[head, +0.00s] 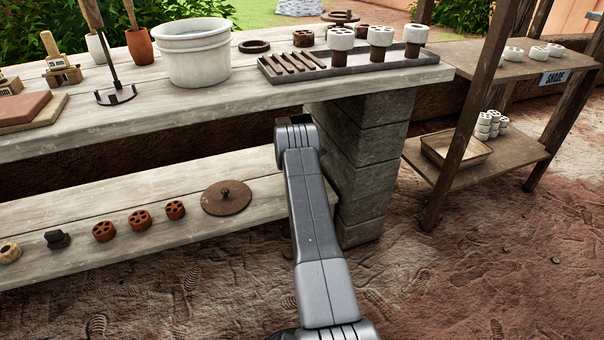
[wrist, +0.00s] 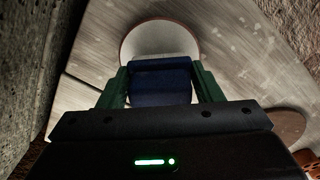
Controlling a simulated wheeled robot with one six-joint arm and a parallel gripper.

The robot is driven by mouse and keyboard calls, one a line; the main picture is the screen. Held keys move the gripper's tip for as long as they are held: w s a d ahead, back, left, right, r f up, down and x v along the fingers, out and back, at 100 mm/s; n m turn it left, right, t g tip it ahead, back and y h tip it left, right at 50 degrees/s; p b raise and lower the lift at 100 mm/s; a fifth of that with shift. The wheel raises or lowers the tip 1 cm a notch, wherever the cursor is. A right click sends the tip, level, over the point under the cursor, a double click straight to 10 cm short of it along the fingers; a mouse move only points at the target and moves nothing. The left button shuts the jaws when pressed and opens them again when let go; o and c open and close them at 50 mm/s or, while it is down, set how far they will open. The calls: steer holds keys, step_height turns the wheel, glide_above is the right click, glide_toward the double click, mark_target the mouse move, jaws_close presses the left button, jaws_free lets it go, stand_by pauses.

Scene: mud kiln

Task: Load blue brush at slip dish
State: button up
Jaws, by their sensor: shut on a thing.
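My gripper (wrist: 160,76) shows in the wrist view, its two green fingers shut on a dark blue block-like thing, which I take for the blue brush (wrist: 160,86). A round dish (wrist: 158,38) with a pale inside and a brown rim, which I take for the slip dish, lies on grey boards just beyond the brush. The brush covers the near part of the dish. I cannot tell whether they touch. In the head view my arm hides the gripper, the brush and the dish.
The lower shelf (head: 150,188) holds a brown round lid (head: 226,198) and several small clay pieces; the lid also shows in the wrist view (wrist: 285,124). A stone pillar (head: 362,160) stands right of my arm. The upper bench (head: 110,122) carries a white bucket (head: 192,58) and a tray (head: 350,66).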

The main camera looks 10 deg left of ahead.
steer(key=shift+r+p, duration=1.25)
steer(key=shift+r, duration=1.8)
steer(key=shift+f, duration=0.1)
